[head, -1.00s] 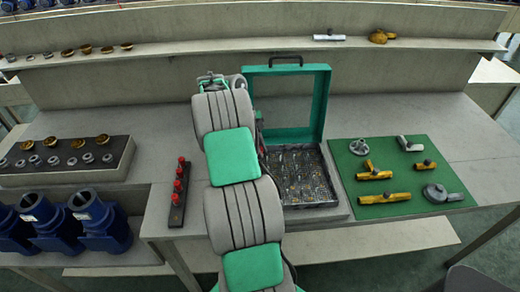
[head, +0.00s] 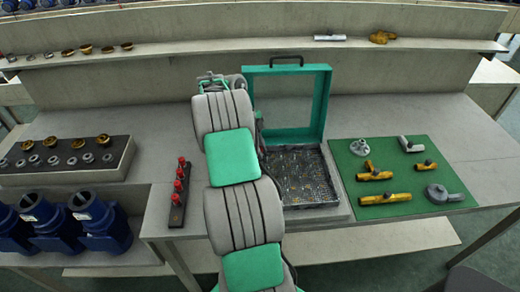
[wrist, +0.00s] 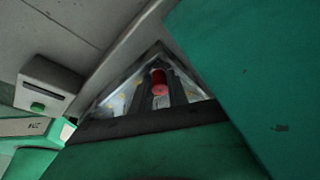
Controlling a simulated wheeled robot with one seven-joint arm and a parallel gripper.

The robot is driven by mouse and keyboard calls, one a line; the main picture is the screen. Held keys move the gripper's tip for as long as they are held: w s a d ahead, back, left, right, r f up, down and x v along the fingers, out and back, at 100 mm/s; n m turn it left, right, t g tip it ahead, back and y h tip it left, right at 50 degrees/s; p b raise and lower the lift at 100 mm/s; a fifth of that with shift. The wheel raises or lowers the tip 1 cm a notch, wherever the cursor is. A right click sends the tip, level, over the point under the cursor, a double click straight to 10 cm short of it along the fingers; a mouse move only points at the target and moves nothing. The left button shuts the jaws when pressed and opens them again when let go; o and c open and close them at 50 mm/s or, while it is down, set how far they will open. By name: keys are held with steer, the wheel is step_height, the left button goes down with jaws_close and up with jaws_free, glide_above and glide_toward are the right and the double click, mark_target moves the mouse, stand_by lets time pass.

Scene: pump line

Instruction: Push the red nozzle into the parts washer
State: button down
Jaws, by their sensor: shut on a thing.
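My gripper (wrist: 161,92) shows in the wrist view, with its dark fingers on either side of a red nozzle (wrist: 159,79). The nozzle's round pink-red end faces the camera. In the head view the fingers and the held nozzle are hidden behind my arm. The parts washer (head: 328,105) is a green-framed case with its lid standing open and a dark mesh basket inside, just right of my arm. Shiny pale patches show behind the nozzle in the wrist view. I cannot tell whether the nozzle touches anything there.
A black rack (head: 176,215) with several red nozzles stands left of my arm. A green mat (head: 405,168) with yellow and grey fittings lies to the right. A dark tray (head: 118,168) of rings is at left. A white box with a green button (wrist: 38,106) shows in the wrist view.

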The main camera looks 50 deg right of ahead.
steer(key=shift+f+b, duration=0.3)
steer(key=shift+b, duration=0.05)
steer(key=c, duration=1.2)
jaws_free()
steer(key=shift+r, duration=0.1)
